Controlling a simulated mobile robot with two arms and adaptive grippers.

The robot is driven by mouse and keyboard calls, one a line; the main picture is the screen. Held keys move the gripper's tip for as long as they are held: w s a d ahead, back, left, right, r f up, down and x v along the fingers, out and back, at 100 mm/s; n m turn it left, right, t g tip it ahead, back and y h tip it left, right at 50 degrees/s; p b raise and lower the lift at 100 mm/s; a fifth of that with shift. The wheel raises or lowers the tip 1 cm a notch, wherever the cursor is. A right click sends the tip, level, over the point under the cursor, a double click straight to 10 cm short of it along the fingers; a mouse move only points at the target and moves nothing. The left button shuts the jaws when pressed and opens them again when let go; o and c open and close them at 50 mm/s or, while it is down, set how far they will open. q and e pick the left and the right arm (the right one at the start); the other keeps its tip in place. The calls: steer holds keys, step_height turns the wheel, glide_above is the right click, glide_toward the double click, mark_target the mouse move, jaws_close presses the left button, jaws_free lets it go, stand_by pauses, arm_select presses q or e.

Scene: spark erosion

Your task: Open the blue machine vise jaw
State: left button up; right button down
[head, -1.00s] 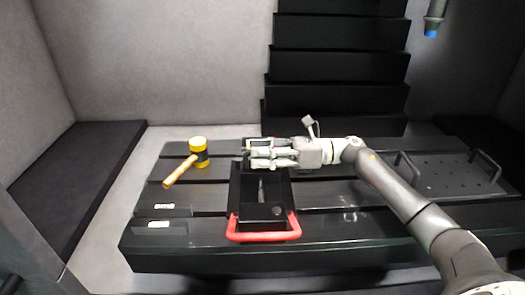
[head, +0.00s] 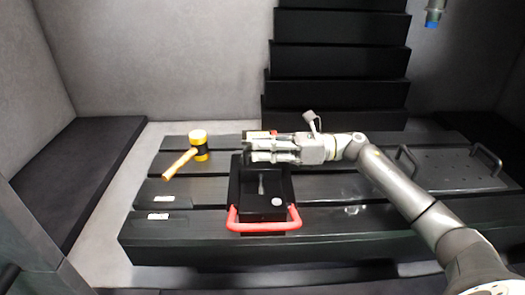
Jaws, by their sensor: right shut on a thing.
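The machine vise (head: 262,187) stands on the slotted table, with a black body. A red U-shaped handle (head: 264,225) is at its near end. No blue shows on it in this view. My right gripper (head: 254,150) reaches in from the right over the far end of the vise. Its fingers are shut on the vise jaw there, which they mostly hide. A small red bit (head: 274,132) shows just behind the fingers. My left gripper is not in view.
A mallet with a yellow-and-black head (head: 199,146) lies to the left on the dark slotted table (head: 340,225). A black plate with two handles (head: 450,167) is at the right. Black steps rise behind. A blue-tipped nozzle (head: 432,20) hangs at top right.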

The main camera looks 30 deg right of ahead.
steer(key=shift+s+a, duration=0.3)
steer(key=shift+s, duration=0.4)
steer(key=c, duration=1.7)
jaws_free()
steer(key=shift+w+d+f, duration=0.1)
steer(key=shift+w+f, duration=0.05)
steer(key=shift+w, duration=0.1)
steer(key=shift+c, duration=0.2)
steer(key=shift+o, duration=1.2)
steer(key=shift+d, duration=0.1)
steer(key=v, duration=0.9)
steer(key=shift+s+d, duration=0.15)
steer(key=shift+d, duration=0.25)
steer(key=shift+v, duration=1)
